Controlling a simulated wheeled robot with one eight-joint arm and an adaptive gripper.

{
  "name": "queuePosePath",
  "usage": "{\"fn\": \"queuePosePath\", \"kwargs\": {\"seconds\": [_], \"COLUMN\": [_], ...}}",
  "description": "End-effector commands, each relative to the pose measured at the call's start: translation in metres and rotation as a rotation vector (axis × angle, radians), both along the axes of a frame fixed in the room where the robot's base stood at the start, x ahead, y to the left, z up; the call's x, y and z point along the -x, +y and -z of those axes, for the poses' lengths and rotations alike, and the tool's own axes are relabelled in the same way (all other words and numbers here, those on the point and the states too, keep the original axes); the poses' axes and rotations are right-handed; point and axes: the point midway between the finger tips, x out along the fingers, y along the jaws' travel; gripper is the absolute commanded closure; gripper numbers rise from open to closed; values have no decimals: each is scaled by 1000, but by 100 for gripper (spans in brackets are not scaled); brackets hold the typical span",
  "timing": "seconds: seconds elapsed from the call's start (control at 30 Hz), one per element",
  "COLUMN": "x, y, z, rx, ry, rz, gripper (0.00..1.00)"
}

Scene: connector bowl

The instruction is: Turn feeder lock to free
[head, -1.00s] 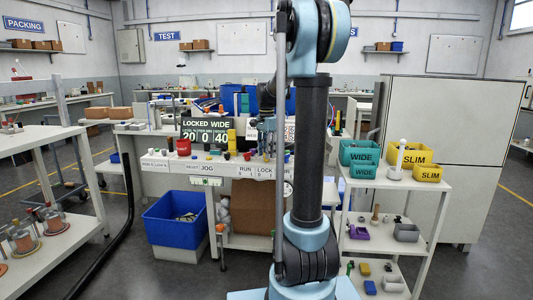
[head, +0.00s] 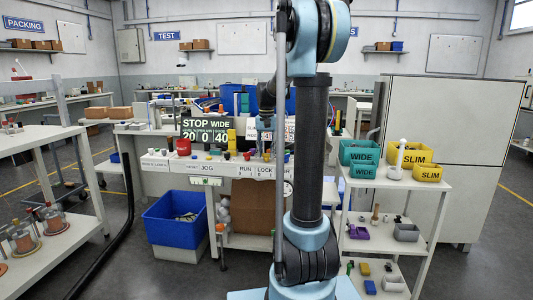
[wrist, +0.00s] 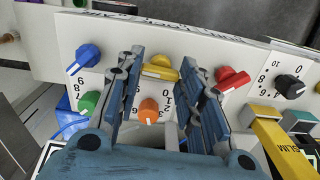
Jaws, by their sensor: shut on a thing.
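In the wrist view, the two blue-grey fingers of my gripper (wrist: 158,66) are closed around a yellow knob (wrist: 160,70) on the white control panel (wrist: 212,48). In the head view, a LOCK label (head: 264,172) shows on the bench front, and my gripper is largely hidden among the arm and bench items.
An orange knob (wrist: 149,112) stands close to the fingers. A blue knob (wrist: 84,58) and green knob (wrist: 88,102) lie left, a red knob (wrist: 232,80) and black knob (wrist: 290,87) right. Green WIDE bins (head: 360,153) and yellow SLIM bins (head: 410,154) stand on the right-hand cart.

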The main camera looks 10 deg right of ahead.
Motion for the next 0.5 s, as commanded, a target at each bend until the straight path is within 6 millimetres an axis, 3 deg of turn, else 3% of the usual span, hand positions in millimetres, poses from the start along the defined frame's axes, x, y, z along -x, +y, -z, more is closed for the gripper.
{"fn": "queuePosePath", "kwargs": {"seconds": [0.5], "x": [-1], "y": [1], "z": [0], "rx": [-2], "ry": [-2], "rz": [-483], "gripper": [89]}}
